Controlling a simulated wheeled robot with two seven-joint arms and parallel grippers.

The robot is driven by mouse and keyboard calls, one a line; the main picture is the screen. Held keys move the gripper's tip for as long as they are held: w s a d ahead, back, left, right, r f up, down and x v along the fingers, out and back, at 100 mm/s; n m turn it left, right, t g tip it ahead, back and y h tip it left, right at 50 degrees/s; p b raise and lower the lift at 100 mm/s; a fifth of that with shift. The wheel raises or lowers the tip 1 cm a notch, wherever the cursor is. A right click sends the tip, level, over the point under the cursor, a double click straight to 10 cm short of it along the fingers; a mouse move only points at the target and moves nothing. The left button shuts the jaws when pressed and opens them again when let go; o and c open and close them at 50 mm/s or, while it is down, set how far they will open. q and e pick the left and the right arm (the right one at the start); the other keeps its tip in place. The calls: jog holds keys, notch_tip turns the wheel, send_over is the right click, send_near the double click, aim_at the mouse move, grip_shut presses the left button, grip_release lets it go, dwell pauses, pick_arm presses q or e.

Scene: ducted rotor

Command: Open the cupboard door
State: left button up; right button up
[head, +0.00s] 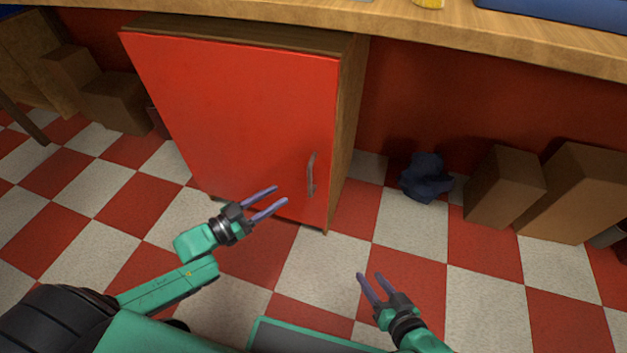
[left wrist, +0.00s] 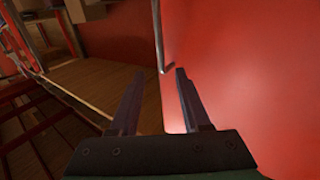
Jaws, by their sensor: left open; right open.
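The cupboard (head: 347,130) stands under the wooden worktop, and its red door (head: 225,100) looks closed. The door's upright metal handle (head: 311,175) is near its right edge. My left gripper (head: 281,195) is open and empty, in front of the door's lower part and left of the handle in the head view. In the left wrist view the handle (left wrist: 158,38) is ahead of the two fingers (left wrist: 158,85), apart from them, with the red door (left wrist: 245,70) to the right. My right gripper (head: 369,274) is open and empty over the floor, right of the cupboard.
The wooden worktop (head: 420,25) runs above the cupboard. Cardboard boxes (head: 505,187) and a dark crumpled cloth (head: 426,178) lie along the red wall at right. More boxes (head: 116,102) stand at left. The checkered floor (head: 320,255) before the door is clear apart from my arms.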

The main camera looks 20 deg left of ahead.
pick_arm(q)
jog(key=b+x, duration=0.3)
jog(key=x, duration=0.9)
jog(key=shift+f+b, duration=0.1)
jog(key=shift+b, duration=0.25)
jog(key=shift+a, duration=0.1)
grip_shut()
pick_arm(e)
jog(key=shift+m+t, duration=0.4)
jog(key=shift+t, duration=0.3)
jog(key=f, duration=0.4)
jog(key=shift+a+f, duration=0.2)
jog(key=shift+a, duration=0.2)
